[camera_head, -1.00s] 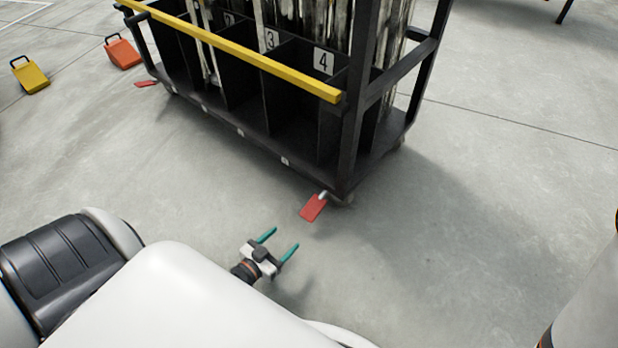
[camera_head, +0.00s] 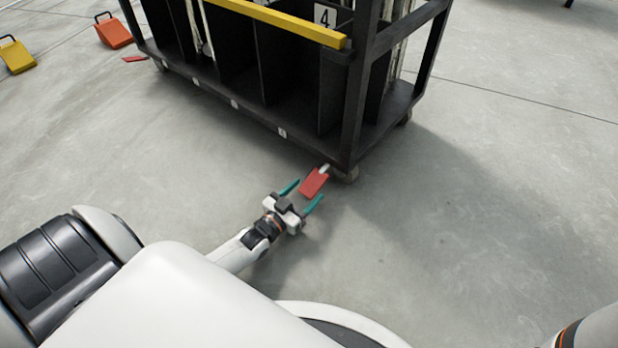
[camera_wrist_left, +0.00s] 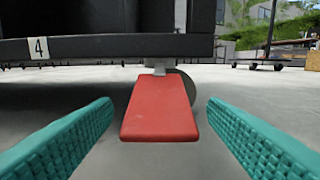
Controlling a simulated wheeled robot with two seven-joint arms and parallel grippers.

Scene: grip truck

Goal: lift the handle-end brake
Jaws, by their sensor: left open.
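The brake pedal (camera_head: 314,183) is a red plate on a short metal stem at the near right corner of the black cart (camera_head: 285,134), low by a caster. In the left wrist view the red pedal (camera_wrist_left: 159,110) is centred between the two teal fingers, with clear space on both sides. My left gripper (camera_head: 302,194) is open, its fingertips on either side of the pedal's near part in the head view. Whether the fingers touch the pedal is not visible; they look apart from it. My right gripper is out of view; only part of my right arm shows.
A caster wheel (camera_head: 347,173) sits right behind the pedal under the cart frame. Another red pedal (camera_head: 134,59) is at the cart's far left end. Orange (camera_head: 114,32) and yellow (camera_head: 17,56) blocks with handles stand at the upper left. The floor to the right is clear.

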